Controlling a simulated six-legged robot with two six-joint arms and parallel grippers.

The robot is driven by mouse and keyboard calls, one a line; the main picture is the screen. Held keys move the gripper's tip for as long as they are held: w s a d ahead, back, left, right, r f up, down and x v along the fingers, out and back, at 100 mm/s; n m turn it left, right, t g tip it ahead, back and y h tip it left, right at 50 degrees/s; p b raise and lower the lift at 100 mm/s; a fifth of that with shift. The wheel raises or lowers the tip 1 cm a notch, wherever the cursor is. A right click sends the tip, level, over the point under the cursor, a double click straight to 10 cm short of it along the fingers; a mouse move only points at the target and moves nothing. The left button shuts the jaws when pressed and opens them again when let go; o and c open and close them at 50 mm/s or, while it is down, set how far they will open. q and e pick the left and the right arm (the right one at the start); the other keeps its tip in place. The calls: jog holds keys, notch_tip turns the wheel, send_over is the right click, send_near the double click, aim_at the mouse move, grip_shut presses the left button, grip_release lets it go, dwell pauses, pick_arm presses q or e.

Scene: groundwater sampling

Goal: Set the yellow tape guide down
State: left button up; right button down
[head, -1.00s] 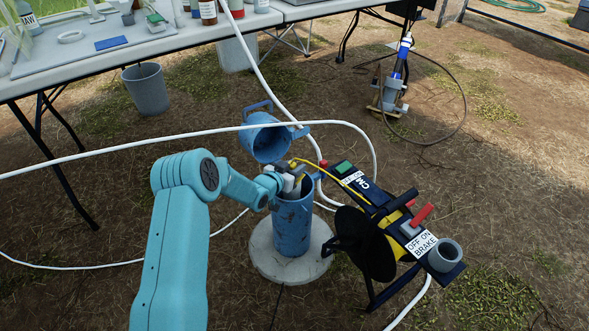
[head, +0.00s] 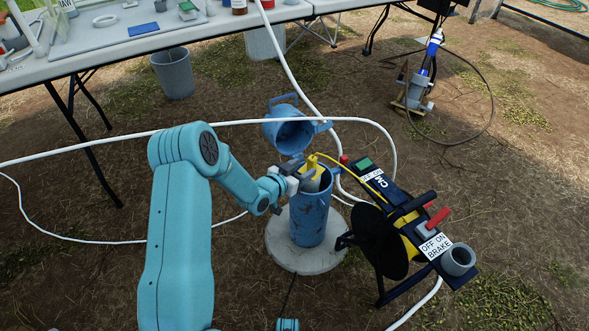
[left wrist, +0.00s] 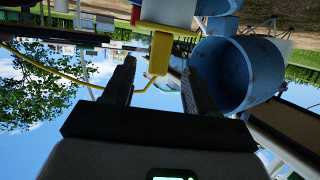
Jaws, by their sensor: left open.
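The yellow tape guide (head: 312,164) stands at the top of the blue well casing (head: 310,212), at its rim. The yellow tape (head: 350,167) runs from it to the reel on the right. My left gripper (head: 309,178) is at the casing mouth, just in front of the guide. In the left wrist view, its two dark fingers (left wrist: 159,72) are spread, with the yellow guide (left wrist: 160,52) showing beyond and between their tips. I cannot tell if a finger touches it. The guide's lower part is hidden in the head view.
The open blue well cap (head: 290,133) is tilted back behind the casing. The tape reel (head: 405,225) stands close on the right. A white hose (head: 230,123) crosses behind. The casing rises from a round concrete pad (head: 290,255). A table (head: 90,60) is at the back left.

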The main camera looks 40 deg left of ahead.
pick_arm(q)
jog(key=s+d+f+n+g+h, duration=0.1)
jog(key=s+d+f+g, duration=0.3)
jog(key=d, duration=0.3)
jog(key=s+d+f+g+h, duration=0.1)
jog(key=s+d+f, duration=0.2)
jog(key=s+d, duration=0.35)
jog(key=s+d+f+n+g+h, duration=0.1)
jog(key=s+d+f+g, duration=0.1)
jog(key=s+d+g, duration=0.6)
jog(key=s+d+f+g+h, duration=0.1)
jog(key=s+d+f, duration=0.1)
jog(key=s+d, duration=0.65)
jog(key=s+a+r+p, duration=0.1)
jog(key=r+p, duration=1.4)
jog(key=s+r+p, duration=0.2)
jog(key=r+p, duration=1.3)
jog(key=p, duration=0.1)
jog(key=shift+a+r+p, duration=0.15)
jog(key=shift+a+p, duration=0.15)
jog(key=shift+a, duration=0.05)
